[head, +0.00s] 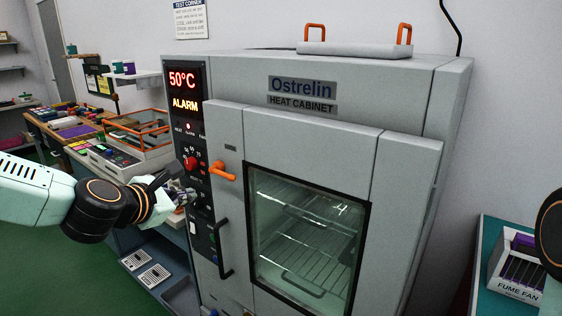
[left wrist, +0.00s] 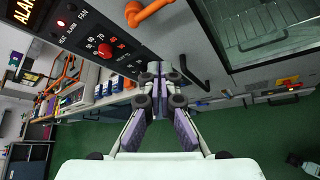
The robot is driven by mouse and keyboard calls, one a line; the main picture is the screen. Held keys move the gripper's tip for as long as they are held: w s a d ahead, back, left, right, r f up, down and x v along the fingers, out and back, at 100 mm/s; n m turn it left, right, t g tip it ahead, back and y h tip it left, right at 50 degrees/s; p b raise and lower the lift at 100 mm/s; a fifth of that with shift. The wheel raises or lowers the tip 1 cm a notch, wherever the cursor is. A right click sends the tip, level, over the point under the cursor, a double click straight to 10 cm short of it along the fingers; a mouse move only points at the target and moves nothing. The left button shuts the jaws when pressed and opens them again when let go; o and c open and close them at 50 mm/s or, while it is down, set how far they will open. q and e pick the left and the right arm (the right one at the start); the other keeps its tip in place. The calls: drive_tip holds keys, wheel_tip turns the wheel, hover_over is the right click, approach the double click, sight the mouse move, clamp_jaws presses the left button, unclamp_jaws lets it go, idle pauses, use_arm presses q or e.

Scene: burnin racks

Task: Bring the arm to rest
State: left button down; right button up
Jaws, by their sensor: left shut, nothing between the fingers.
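My left gripper (head: 178,190) is in front of the control panel at the left side of the heat cabinet (head: 290,160). In the left wrist view the left gripper (left wrist: 160,72) is shut with its fingertips together and nothing between them. A red knob (head: 191,163) sits on the panel just above the gripper. The panel display (head: 184,92) reads 50°C with ALARM below. The cabinet door looks closed, with an orange latch (head: 223,171) and a dark handle (head: 222,248). I cannot tell whether the fingers touch the panel. The right gripper is not visible.
A bench (head: 60,140) with several coloured parts and an orange-framed tray (head: 140,130) stands behind my left arm. A blue-grey cart (head: 150,290) is below the gripper. A box marked FUME FAN (head: 517,270) sits at the right. Green floor (head: 50,270) is open at the lower left.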

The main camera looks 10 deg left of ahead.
use_arm(q)
drive_tip(key=s+d+f+m+g+b, duration=0.25)
drive_tip(key=s+f+m, duration=0.25)
drive_tip(key=f+m, duration=0.3)
drive_tip(key=s+d+f+m+g+b, duration=0.2)
drive_tip(key=s+d+f+m, duration=0.15)
drive_tip(key=f+m, duration=0.5)
drive_tip(key=s+d+f+m+g+b, duration=0.2)
drive_tip(key=s+f+m, duration=0.35)
drive_tip(key=f, duration=0.55)
drive_tip(key=s+d+f+m+g+b, duration=0.1)
drive_tip(key=s+f+m+g+b, duration=0.1)
drive_tip(key=s+f, duration=0.6)
drive_tip(key=s+d+f+m+g+b, duration=0.2)
drive_tip(key=s+f, duration=0.6)
drive_tip(key=s, duration=0.6)
drive_tip(key=shift+d+f+m+g+y, duration=0.3)
drive_tip(key=shift+m+g, duration=0.2)
drive_tip(key=shift+g, duration=0.75)
drive_tip(key=shift+w, duration=0.15)
